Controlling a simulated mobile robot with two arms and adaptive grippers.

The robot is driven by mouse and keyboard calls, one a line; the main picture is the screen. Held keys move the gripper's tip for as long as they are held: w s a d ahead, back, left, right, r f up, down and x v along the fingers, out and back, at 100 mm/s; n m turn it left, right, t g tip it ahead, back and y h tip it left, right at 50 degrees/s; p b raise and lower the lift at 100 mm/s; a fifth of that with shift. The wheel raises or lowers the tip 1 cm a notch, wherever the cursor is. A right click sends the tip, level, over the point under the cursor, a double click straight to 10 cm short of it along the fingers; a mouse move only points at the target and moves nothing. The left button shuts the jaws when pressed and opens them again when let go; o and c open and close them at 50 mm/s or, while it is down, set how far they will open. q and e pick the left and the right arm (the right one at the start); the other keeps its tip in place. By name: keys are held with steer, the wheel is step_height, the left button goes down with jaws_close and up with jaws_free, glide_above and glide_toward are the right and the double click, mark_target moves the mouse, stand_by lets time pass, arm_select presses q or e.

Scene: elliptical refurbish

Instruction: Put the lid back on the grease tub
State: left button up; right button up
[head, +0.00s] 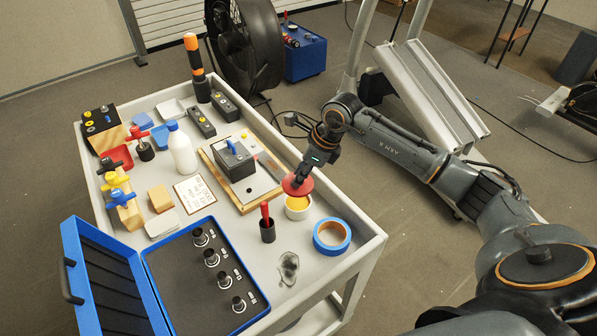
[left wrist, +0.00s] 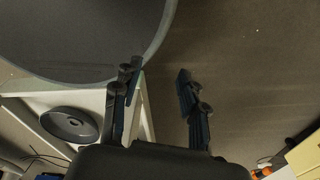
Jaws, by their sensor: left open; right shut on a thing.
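The grease tub (head: 299,209) is a small white cup with yellow grease inside, on the cart top near its right edge. The red round lid (head: 294,187) is held by my right gripper (head: 301,177), which is shut on it. The lid is just above the tub and overlaps its far left part in the head view; yellow grease shows below it. I cannot tell whether lid and rim touch. My left gripper (left wrist: 160,80) is open and empty in the left wrist view, away from the tub; it does not show in the head view.
A blue tape roll (head: 332,236) and a black cup with a red handle (head: 267,228) stand close to the tub. A wooden board with a grey box (head: 236,160) lies behind. An open blue case (head: 150,275) fills the front left.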

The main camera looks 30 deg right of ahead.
mark_target(304, 184)
steer(key=shift+f, duration=0.4)
steer(key=shift+f+b, duration=0.35)
step_height(304, 184, down, 2)
steer(key=shift+f+b, duration=0.25)
steer(key=shift+b, duration=0.45)
steer(key=shift+f+b, duration=0.85)
steer(key=shift+f, duration=0.15)
steer(key=shift+f+b, duration=0.15)
steer(key=shift+b, duration=0.65)
stand_by(0.5)
steer(key=o, duration=1)
